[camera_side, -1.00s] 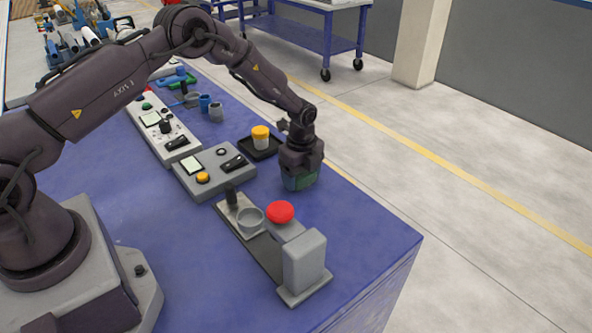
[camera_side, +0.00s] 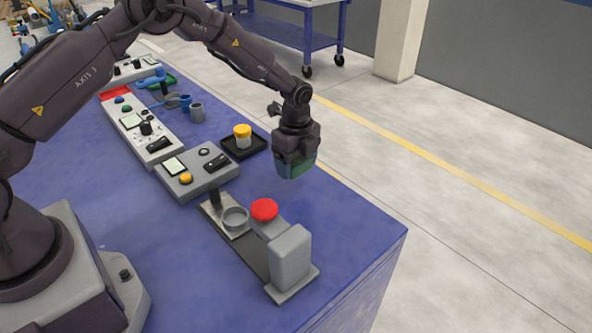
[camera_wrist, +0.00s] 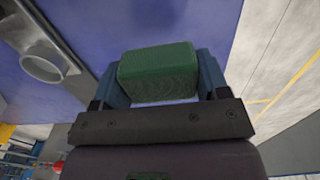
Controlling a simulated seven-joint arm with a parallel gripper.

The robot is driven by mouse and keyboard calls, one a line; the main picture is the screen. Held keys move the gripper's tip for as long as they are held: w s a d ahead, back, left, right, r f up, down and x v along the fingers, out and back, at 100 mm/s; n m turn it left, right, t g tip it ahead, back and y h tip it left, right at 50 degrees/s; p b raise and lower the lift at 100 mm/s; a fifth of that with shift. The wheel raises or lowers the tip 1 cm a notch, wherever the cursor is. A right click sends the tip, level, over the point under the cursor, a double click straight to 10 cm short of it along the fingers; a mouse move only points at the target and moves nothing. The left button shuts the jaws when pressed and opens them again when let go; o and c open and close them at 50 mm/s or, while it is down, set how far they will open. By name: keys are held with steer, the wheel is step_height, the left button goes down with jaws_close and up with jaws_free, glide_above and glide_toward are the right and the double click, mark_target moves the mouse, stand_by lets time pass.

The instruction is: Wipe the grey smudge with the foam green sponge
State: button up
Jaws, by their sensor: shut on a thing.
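My gripper (camera_side: 297,167) is shut on the green sponge (camera_wrist: 158,72). In the wrist view the sponge sits between the two blue-grey fingers. In the side view it shows as a green block under my gripper, over the right edge area of the blue table (camera_side: 345,225). I cannot tell for sure whether the sponge touches the table. No grey smudge can be made out in either view.
A grey fixture with a red button (camera_side: 264,209), a metal ring (camera_side: 235,218) and a grey block (camera_side: 290,258) stands in front of my gripper. A control box (camera_side: 196,171) and a black tray with a yellow-lidded jar (camera_side: 243,136) are to the left.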

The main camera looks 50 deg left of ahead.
steer(key=shift+r, duration=1.25)
